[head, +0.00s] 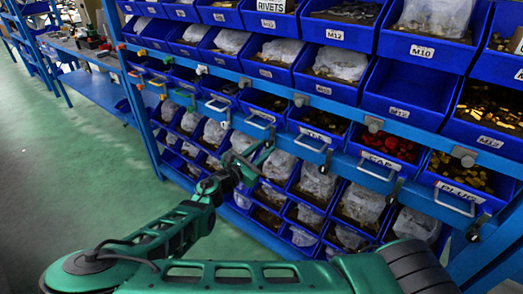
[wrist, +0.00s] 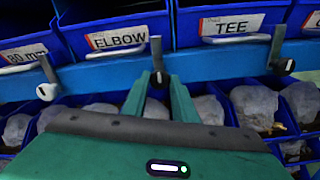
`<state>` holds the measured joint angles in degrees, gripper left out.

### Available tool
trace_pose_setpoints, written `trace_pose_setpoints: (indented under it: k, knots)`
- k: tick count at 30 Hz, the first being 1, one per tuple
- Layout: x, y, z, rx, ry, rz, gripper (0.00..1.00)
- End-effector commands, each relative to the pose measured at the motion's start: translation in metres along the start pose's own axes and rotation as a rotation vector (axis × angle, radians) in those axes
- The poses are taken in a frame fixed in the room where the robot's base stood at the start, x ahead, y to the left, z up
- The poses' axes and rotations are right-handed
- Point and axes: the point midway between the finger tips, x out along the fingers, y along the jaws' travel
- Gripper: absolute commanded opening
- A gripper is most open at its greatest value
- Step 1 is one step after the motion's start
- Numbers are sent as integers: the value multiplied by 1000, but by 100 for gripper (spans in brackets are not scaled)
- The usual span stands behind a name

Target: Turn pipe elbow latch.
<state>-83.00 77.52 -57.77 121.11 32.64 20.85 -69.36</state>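The ELBOW bin (wrist: 85,18) is blue, with a white label reading ELBOW and a pale handle bar. The latch (wrist: 156,55) beside its right end is a grey lever, roughly upright, with a dark round knob at its lower end on the blue rail. My gripper (wrist: 158,84) is open. Its two green fingers reach up from below, one on each side of the knob, with nothing clamped; I cannot tell whether either finger touches it. In the head view my gripper (head: 256,153) is at the rack's lower rail, and the latch cannot be told apart there.
A TEE bin (wrist: 222,12) sits to the right with another latch (wrist: 280,50). A similar latch with a silvery knob (wrist: 46,80) is to the left. Bins of bagged parts (wrist: 253,103) lie below the rail (wrist: 225,62). Green floor (head: 75,185) is clear at left.

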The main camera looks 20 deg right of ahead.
Motion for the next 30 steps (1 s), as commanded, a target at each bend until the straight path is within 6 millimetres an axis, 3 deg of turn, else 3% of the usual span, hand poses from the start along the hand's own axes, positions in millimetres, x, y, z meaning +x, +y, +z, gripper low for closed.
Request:
trace_pose_setpoints:
  k: [14,30]
  knots:
    - [0,-1,0,63,2,-3,3]
    - [2,-3,-1,507,0,-5,3]
